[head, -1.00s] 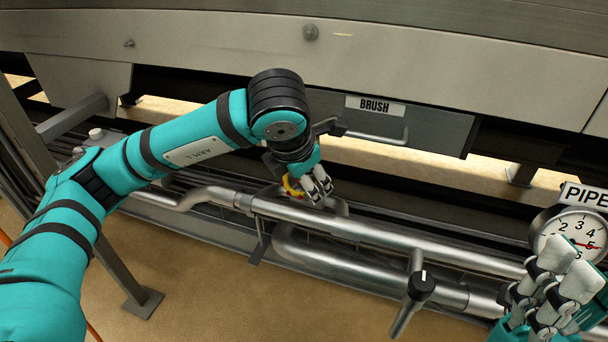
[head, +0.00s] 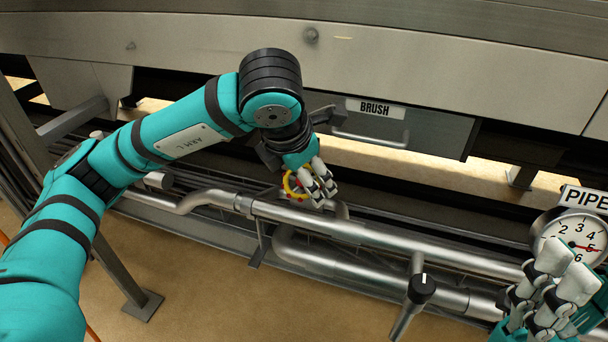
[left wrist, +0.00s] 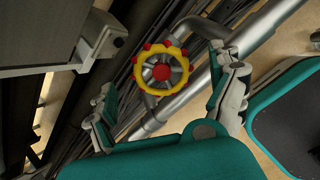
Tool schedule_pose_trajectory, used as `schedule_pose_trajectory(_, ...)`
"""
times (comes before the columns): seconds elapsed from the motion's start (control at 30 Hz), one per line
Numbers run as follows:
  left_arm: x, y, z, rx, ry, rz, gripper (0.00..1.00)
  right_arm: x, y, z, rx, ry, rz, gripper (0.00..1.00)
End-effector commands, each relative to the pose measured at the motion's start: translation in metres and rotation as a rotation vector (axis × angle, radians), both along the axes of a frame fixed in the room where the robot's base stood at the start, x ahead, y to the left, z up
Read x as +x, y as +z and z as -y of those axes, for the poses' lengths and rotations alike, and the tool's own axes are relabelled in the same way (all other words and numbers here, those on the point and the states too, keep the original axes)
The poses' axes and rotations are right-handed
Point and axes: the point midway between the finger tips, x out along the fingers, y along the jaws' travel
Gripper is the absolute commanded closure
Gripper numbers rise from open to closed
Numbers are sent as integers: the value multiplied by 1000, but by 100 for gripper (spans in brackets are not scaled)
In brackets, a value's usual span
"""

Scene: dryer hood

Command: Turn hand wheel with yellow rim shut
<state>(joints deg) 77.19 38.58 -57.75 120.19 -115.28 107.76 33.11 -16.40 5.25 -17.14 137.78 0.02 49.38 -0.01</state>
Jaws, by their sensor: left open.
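The hand wheel has a yellow rim with red knobs and a red hub. In the left wrist view the hand wheel (left wrist: 161,72) shows whole, on a metal pipe, ahead of and between my open fingers. In the head view only part of its yellow rim (head: 291,188) shows behind my left gripper (head: 320,190). In the left wrist view my left gripper (left wrist: 170,100) has its fingers spread wide and nothing between them; they look apart from the rim. My right gripper (head: 548,295) is at the lower right in front of the gauge; I cannot tell its opening.
A round gauge (head: 572,238) under a PIPE sign stands at the right. A drawer labelled BRUSH (head: 410,128) with a bar handle is behind the wheel. Metal pipes (head: 390,238) run across below, with a black-knobbed valve (head: 421,289) in front.

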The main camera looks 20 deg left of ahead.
Motion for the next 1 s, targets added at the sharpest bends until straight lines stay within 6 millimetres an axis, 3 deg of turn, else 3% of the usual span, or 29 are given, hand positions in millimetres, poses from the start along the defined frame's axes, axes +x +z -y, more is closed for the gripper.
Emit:
schedule_pose_trajectory(0.2,-22,44,0,0,-2,7,7,-1,1,0,-1,1,3,60)
schedule_pose_trajectory(0.43,-37,72,-1,0,0,5,7,-1,1,0,-2,2,4,60)
schedule_pose_trajectory(0.87,-40,75,0,-1,-4,-2,7,-1,1,0,-1,2,5,60)
schedule_pose_trajectory(1.0,-57,48,23,-48,-110,-111,7,-1,1,0,-1,1,2,60)
